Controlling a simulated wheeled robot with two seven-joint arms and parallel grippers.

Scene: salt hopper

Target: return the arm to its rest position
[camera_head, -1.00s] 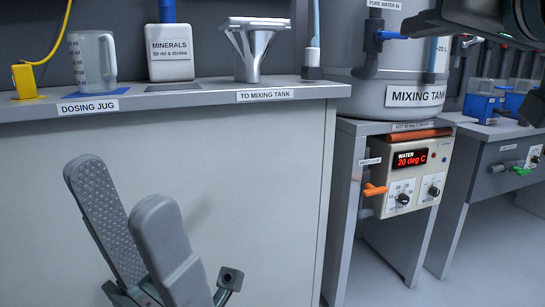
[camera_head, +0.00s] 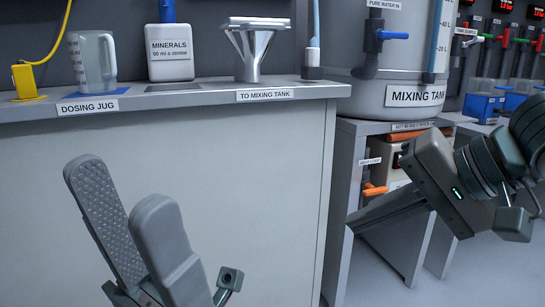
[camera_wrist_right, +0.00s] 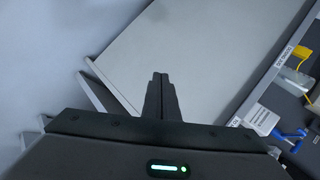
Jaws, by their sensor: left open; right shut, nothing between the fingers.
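My left gripper (camera_head: 120,185) is at the lower left of the head view, pointing up in front of the grey cabinet. Its two grey pads stand apart with nothing between them. My right arm comes in from the right edge of the head view. Its gripper (camera_head: 355,222) points left and slightly down in front of the stand below the mixing tank, below the orange valve handle. In the right wrist view its fingers (camera_wrist_right: 160,82) are together and empty, with the grey cabinet panel beyond them.
The worktop (camera_head: 200,97) holds a dosing jug (camera_head: 93,62), a minerals container (camera_head: 169,52) and a metal funnel (camera_head: 252,50). The mixing tank (camera_head: 400,60) stands right of it. An orange handle (camera_head: 374,190) is close to my right gripper. My right arm hides most of the water heater box.

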